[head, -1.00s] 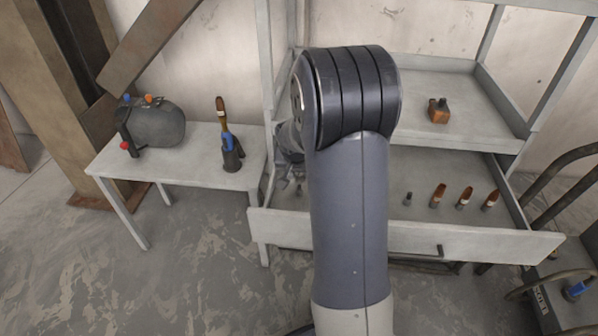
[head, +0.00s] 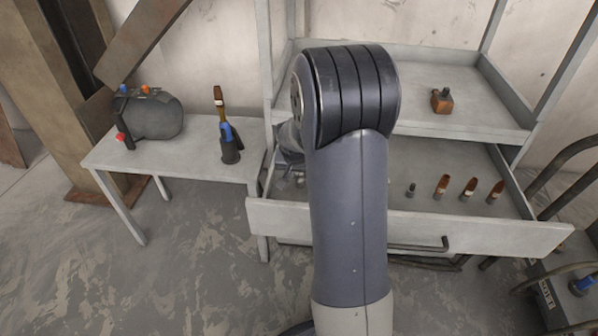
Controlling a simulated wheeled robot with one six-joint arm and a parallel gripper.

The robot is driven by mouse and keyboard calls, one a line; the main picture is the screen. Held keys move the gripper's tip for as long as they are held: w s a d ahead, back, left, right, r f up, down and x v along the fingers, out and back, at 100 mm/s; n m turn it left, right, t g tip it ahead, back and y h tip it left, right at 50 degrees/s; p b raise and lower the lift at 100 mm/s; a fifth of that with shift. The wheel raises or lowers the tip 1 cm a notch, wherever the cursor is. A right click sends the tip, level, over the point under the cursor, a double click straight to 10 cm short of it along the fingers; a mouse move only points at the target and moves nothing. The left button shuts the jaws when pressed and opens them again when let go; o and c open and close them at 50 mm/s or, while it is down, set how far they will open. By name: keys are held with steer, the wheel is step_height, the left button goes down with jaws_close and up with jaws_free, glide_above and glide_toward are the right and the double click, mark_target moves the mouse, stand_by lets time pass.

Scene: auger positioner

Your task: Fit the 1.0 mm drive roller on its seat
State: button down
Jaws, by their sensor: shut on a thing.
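My gripper (head: 290,163) is only partly in view, low at the left end of the open drawer (head: 290,222). My own arm covers most of it. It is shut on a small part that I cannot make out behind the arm. I cannot identify the 1.0 mm drive roller or its seat for sure. A small dark grey piece (head: 410,190) stands in the drawer, right of my arm. Beside it, several brown-and-grey pieces (head: 469,188) stand in a row.
A side table (head: 195,165) at left holds a dark grey rounded unit (head: 152,116) and a dark stand with a blue part (head: 230,147). A brown block (head: 442,101) sits on the shelf (head: 475,118) above the drawer. A dark cart (head: 562,300) stands at lower right.

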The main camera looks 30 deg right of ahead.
steer(key=c, duration=1.1)
jaws_free()
steer(key=shift+o, duration=0.2)
steer(key=p+v, duration=0.2)
steer(key=v, duration=0.8)
steer(key=shift+r, duration=0.4)
steer(key=shift+s+f, duration=0.1)
steer(key=b+x, duration=0.2)
steer(key=x, duration=0.8)
steer(key=shift+f, duration=0.4)
steer(key=shift+w+r+p, duration=0.2)
steer(key=shift+r+p, duration=0.15)
steer(key=shift+r, duration=0.45)
steer(key=shift+s, duration=0.1)
